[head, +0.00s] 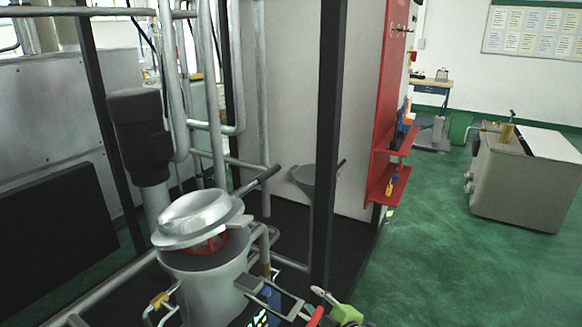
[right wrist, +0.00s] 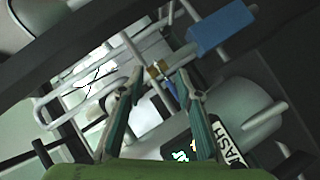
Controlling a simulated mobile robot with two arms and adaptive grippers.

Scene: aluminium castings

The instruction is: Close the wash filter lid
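The wash filter (head: 203,278) is a grey upright cylinder at the lower middle of the head view. Its silvery domed lid (head: 195,215) sits tilted above the rim, with a gap that shows a red part (head: 207,243) inside. A bar with a dark grip (head: 262,180) extends up and right beside the lid. My right gripper (head: 314,303) is low and to the right of the filter, apart from the lid. In the right wrist view its two fingers (right wrist: 160,75) are spread, with nothing held. A WASH label (right wrist: 232,145) shows there. My left gripper is not in view.
A dark upright post (head: 328,150) stands right of the filter, and pipes (head: 215,100) rise behind it. A grey funnel (head: 318,182) is near the post. A red rack (head: 390,120) and a grey tank (head: 518,180) are farther right. Green floor (head: 430,250) is open between them.

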